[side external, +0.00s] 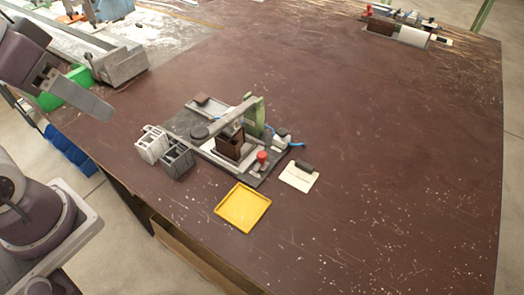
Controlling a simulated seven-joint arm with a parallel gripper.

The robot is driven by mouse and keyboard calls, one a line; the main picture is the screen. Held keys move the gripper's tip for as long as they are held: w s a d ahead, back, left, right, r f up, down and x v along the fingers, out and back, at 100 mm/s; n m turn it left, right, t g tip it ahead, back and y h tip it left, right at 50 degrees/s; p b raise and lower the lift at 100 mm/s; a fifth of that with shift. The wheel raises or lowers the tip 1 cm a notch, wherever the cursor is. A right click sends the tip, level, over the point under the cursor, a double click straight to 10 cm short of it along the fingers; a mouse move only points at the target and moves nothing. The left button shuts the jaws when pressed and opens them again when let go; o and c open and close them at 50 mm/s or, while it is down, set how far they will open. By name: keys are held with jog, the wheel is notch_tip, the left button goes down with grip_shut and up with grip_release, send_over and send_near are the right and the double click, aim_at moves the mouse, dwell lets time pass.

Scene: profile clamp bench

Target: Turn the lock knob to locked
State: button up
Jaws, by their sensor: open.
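The clamp fixture (240,180) stands on the brown bench near the middle of the view, on a dark base plate. A red knob (262,157) stands upright at its right front corner. A dark brown profile (229,146) stands in the fixture under a grey arm with a green bracket (254,115). My gripper (90,102) is at the upper left, open, empty and well apart from the fixture.
Grey and white profile blocks (165,152) stand left of the fixture. A yellow tray (243,208) lies in front, and a pale card with a dark block (300,174) lies right. Green bins (78,80) and a metal rail are at upper left.

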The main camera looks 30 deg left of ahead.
jog(key=w+d+n+g+h, duration=0.1)
jog(key=w+d+n+g, duration=0.15)
jog(key=w, duration=0.55)
jog(key=n+g+y, duration=0.1)
jog(key=n+g, duration=0.2)
jog(key=n, duration=0.6)
send_over(262, 154)
notch_tip(262, 154, down, 16)
jog(key=shift+n+g, duration=0.25)
notch_tip(262, 154, down, 9)
jog(key=shift+r, duration=0.2)
jog(key=shift+f, duration=0.3)
jog(key=shift+c, duration=0.3)
grip_shut()
